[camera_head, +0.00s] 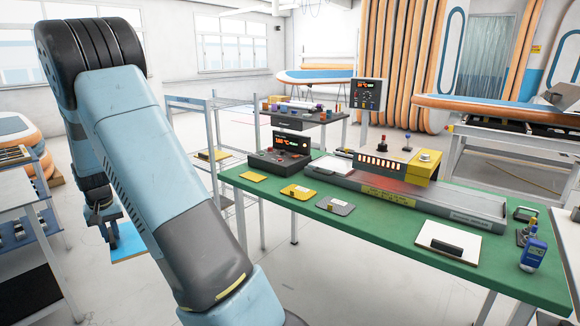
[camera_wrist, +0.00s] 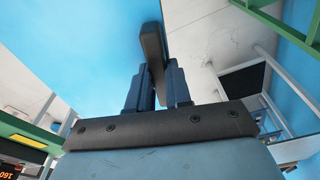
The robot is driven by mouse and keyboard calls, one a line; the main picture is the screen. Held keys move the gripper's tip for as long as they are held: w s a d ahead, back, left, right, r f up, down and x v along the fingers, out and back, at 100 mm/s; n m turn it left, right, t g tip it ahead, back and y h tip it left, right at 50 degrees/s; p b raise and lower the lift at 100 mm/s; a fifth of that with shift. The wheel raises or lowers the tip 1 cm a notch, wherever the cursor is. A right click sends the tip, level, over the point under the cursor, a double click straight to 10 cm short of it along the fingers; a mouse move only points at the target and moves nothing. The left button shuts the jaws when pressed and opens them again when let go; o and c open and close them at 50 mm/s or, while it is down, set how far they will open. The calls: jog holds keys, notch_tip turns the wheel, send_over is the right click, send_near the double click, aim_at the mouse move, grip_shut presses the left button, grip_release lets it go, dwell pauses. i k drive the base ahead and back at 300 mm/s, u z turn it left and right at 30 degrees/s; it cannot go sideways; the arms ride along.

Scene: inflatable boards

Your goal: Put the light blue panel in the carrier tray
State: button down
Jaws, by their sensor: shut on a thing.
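The light blue panel (camera_head: 128,243) hangs off the table to the left, partly hidden by my arm. In the wrist view the panel (camera_wrist: 85,50) fills much of the upper left, with a dark handle (camera_wrist: 152,45) standing on it. My gripper (camera_head: 108,228) is shut on that handle; its fingers show on both sides of it in the wrist view (camera_wrist: 155,82). On the green table a long grey tray-like bed (camera_head: 420,196) runs under a yellow heater unit, with a pale plate (camera_head: 331,167) at its left end. I cannot tell which part is the carrier tray.
The green table (camera_head: 400,235) holds yellow pieces (camera_head: 297,191), a grey piece (camera_head: 335,205), a white panel with a dark handle (camera_head: 455,243), a control box (camera_head: 288,150) and a blue meter (camera_head: 534,255). A metal rack (camera_head: 215,150) stands behind my arm. Open floor lies left of the table.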

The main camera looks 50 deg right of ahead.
aim_at(335, 164)
jog(key=u, duration=1.8)
jog(key=i, duration=0.15)
jog(key=z, duration=2.85)
